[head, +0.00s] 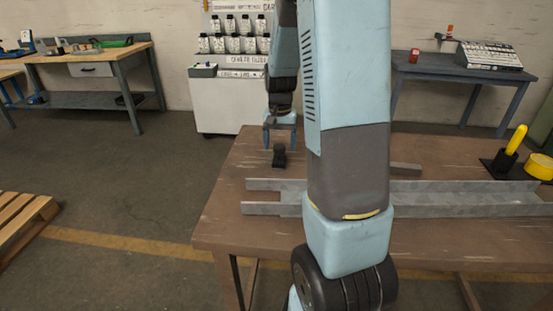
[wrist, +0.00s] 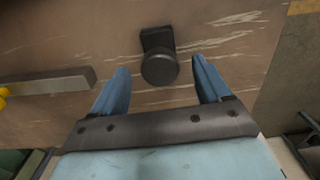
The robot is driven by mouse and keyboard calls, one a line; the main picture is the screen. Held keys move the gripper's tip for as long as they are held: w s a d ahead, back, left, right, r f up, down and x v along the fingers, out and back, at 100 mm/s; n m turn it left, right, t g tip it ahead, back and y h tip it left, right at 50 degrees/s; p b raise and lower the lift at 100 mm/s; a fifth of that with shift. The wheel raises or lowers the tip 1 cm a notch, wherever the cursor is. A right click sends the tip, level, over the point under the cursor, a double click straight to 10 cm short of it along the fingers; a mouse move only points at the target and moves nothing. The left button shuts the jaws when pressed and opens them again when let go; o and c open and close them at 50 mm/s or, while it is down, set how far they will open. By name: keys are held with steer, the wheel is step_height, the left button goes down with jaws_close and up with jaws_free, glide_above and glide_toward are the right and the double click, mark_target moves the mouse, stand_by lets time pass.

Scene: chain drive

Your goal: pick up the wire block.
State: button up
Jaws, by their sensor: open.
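A small black block with a round knob-like top (head: 279,159) stands on the brown table near its left end; it appears to be the wire block. In the wrist view the block (wrist: 157,38) shows its square dark body behind the round top. My gripper (head: 280,146) is open, pointing down just above it. In the wrist view my gripper (wrist: 161,64) has its blue fingers spread on either side of the round top, with clear gaps both sides. The fingers do not appear to touch it.
The brown table (head: 225,226) bears a long grey metal channel (head: 460,198) in front of the block. A grey bar (head: 405,169) lies to the right; a bar (wrist: 45,83) shows left in the wrist view. A black holder with a yellow handle (head: 516,139) stands far right.

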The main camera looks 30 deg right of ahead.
mark_target(279, 145)
step_height(279, 145, down, 4)
steer(key=shift+a+f, duration=0.1)
steer(key=shift+a, duration=0.05)
steer(key=c, duration=1.4)
steer(key=shift+r, duration=0.35)
step_height(279, 145, up, 2)
steer(key=shift+r, duration=0.25)
steer(key=s+a+r, duration=0.3)
steer(key=s+r, duration=0.7)
steer(key=s, duration=0.3)
steer(key=shift+s, duration=0.4)
